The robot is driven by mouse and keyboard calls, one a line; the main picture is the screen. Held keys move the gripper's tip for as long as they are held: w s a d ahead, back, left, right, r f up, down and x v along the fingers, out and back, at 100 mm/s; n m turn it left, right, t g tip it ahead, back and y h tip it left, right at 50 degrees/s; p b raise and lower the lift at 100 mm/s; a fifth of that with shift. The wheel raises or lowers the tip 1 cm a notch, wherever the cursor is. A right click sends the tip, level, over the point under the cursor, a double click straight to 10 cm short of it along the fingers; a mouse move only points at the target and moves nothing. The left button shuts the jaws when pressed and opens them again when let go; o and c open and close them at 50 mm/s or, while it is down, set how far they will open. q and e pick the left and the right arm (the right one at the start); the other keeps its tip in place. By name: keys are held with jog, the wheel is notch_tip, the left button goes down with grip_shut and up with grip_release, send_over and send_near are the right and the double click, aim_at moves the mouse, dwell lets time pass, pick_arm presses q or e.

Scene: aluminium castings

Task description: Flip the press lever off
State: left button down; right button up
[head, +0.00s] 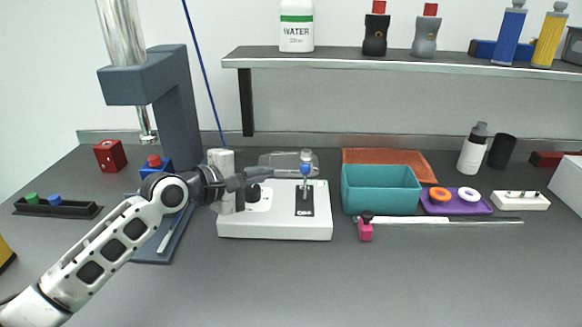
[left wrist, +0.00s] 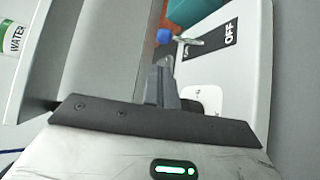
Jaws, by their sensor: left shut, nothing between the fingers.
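The press lever (head: 305,172) has a blue knob and a metal stalk. It rises from a black plate (head: 304,203) on a white box (head: 275,227) at the middle of the table. In the left wrist view the blue knob (left wrist: 164,36) shows just beyond my fingertips, and the plate (left wrist: 225,40) reads "OFF" at one end. I cannot tell which way the lever is thrown. My left gripper (head: 268,172) is shut and empty, just left of the lever above the box; it also shows in the left wrist view (left wrist: 163,68). My right gripper is out of view.
A blue-grey press (head: 180,110) stands at the left. A teal bin (head: 380,190) stands close right of the box, with an orange tray (head: 400,157) behind. A shelf (head: 400,61) with bottles hangs above. The front of the table is clear.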

aim_at(305, 182)
pick_arm(q)
jog(key=x, duration=0.8)
jog(key=shift+b, duration=0.3)
jog(key=shift+s, duration=0.2)
